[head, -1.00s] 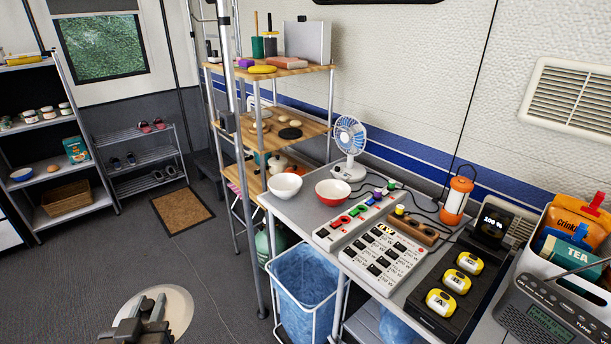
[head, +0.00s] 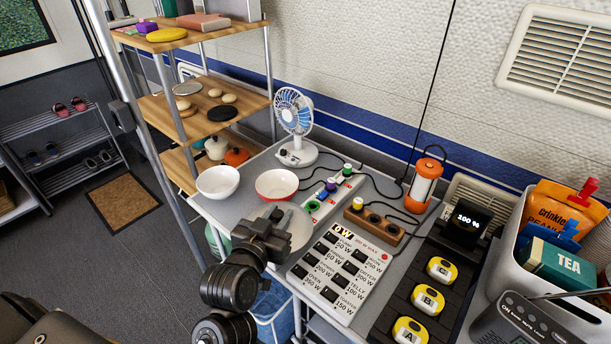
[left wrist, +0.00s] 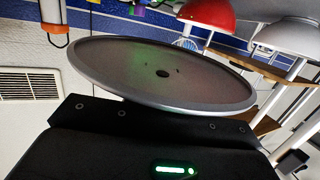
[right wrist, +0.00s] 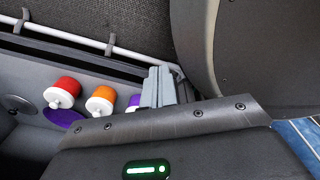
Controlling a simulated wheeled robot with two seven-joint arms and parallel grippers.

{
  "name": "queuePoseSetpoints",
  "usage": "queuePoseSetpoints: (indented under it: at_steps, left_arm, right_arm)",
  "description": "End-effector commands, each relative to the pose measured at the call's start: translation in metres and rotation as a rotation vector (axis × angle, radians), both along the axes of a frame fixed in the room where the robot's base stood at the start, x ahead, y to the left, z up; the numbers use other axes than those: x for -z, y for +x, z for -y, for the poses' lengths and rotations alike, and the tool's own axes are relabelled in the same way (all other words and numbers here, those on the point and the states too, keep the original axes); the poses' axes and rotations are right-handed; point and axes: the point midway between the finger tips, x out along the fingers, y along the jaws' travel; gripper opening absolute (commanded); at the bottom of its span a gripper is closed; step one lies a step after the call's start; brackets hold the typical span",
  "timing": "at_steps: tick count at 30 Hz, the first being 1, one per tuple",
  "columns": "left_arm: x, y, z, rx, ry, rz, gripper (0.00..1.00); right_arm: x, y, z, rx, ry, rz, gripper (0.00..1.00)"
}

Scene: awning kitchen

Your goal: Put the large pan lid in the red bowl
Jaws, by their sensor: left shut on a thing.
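The large pan lid (head: 298,232), a grey disc, is held by my left gripper (head: 272,236) at the counter's near edge, in front of the red bowl. In the left wrist view the lid (left wrist: 160,75) spreads across the picture and hides the fingertips. The red bowl (head: 277,186), white inside, sits on the counter and looks empty. It also shows at the top of the left wrist view (left wrist: 207,12). My right gripper (right wrist: 159,85) shows only in the right wrist view; its fingers are together with nothing seen between them.
A white bowl (head: 217,182) stands left of the red bowl. A fan (head: 295,125) stands behind them. A switch panel (head: 340,268) and a socket strip (head: 378,222) lie to the right. In the right wrist view, red (right wrist: 63,92) and orange (right wrist: 101,99) containers sit near the right gripper.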

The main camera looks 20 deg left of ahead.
Motion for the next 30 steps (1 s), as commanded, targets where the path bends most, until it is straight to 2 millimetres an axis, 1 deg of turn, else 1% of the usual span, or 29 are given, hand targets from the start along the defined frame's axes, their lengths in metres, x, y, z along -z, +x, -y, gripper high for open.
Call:
queuePoseSetpoints:
  at_steps: [2,6,7,9,12,16,20,23,30]
  left_arm:
    - [-0.017,0.009,0.003,0.022,0.005,0.011,0.00]
    - [-0.060,0.039,0.010,0.095,0.008,0.027,0.00]
    - [-0.068,0.045,0.011,0.109,0.009,0.028,0.00]
    - [-0.082,0.058,0.011,0.133,0.009,0.022,0.00]
    - [-0.094,0.070,0.009,0.151,0.005,0.014,0.00]
    - [-0.096,0.076,0.007,0.157,0.001,0.005,0.00]
    - [-0.092,0.080,0.002,0.155,0.003,0.005,0.00]
    - [-0.085,0.092,-0.011,0.152,0.007,0.002,0.00]
    - [-0.058,0.138,-0.054,0.150,0.004,0.002,0.00]
  right_arm:
    - [-0.013,0.002,-0.001,0.000,0.001,0.003,0.00]
    - [-0.046,0.003,-0.003,-0.001,0.005,0.005,0.00]
    - [-0.052,0.002,-0.004,0.000,0.007,0.004,0.00]
    - [-0.063,-0.001,-0.007,0.001,0.010,-0.001,0.00]
    - [-0.072,-0.005,-0.014,0.003,0.018,-0.006,0.00]
    - [-0.072,-0.005,-0.023,0.006,0.030,-0.004,0.00]
    - [-0.073,-0.005,-0.025,0.006,0.033,-0.004,0.00]
    - [-0.079,-0.005,-0.023,0.005,0.030,-0.004,0.00]
    - [-0.092,-0.004,-0.016,0.003,0.021,-0.004,0.00]
